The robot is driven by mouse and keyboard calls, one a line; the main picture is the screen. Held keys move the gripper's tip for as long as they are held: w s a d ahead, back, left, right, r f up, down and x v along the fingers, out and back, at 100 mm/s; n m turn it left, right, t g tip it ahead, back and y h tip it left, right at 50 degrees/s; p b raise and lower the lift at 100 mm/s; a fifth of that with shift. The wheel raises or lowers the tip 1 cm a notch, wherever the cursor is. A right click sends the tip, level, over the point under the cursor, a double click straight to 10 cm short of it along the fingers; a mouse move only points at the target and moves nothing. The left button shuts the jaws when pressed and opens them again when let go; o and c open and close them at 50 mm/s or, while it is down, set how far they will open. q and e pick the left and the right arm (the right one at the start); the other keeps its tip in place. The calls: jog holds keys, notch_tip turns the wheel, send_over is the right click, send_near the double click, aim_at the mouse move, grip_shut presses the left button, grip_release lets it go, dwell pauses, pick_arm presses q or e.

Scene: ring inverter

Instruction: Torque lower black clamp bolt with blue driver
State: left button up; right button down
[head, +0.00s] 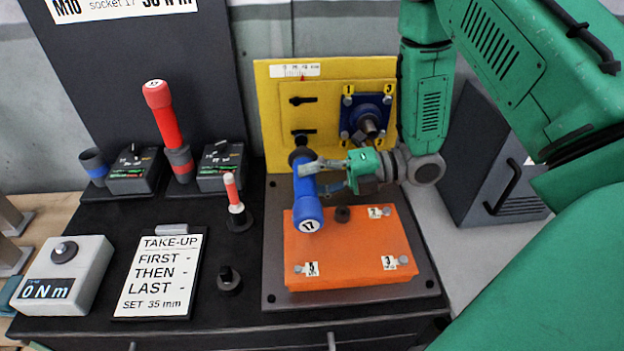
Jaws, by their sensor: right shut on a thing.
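The blue driver (306,190), marked 17 on its near end, is held in my right gripper (318,178). The gripper comes in from the right and is shut on the driver's body. The driver points away from me, with its dark socket end (300,155) against or very near the lower black clamp (303,133) on the yellow plate (268,110). The socket end hides the lower bolt, so I cannot tell whether it is seated. The upper black clamp (302,100) shows above. My left gripper is not in view.
An orange block (345,255) with numbered bolts lies below the driver. A blue flange (366,118) is right of the clamps. A red driver (164,118) stands in its holder at left. A torque display (62,275) reads 0 Nm beside a take-up card (160,275).

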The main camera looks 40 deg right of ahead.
aim_at(313, 198)
jog(key=shift+w+d+r, duration=0.1)
jog(key=shift+w, duration=0.25)
jog(key=shift+s+a, duration=0.3)
jog(key=shift+s, duration=0.3)
jog(key=shift+s+a, duration=0.25)
jog(key=shift+s, duration=0.35)
jog(key=shift+s+a, duration=0.75)
jog(key=shift+s, duration=0.25)
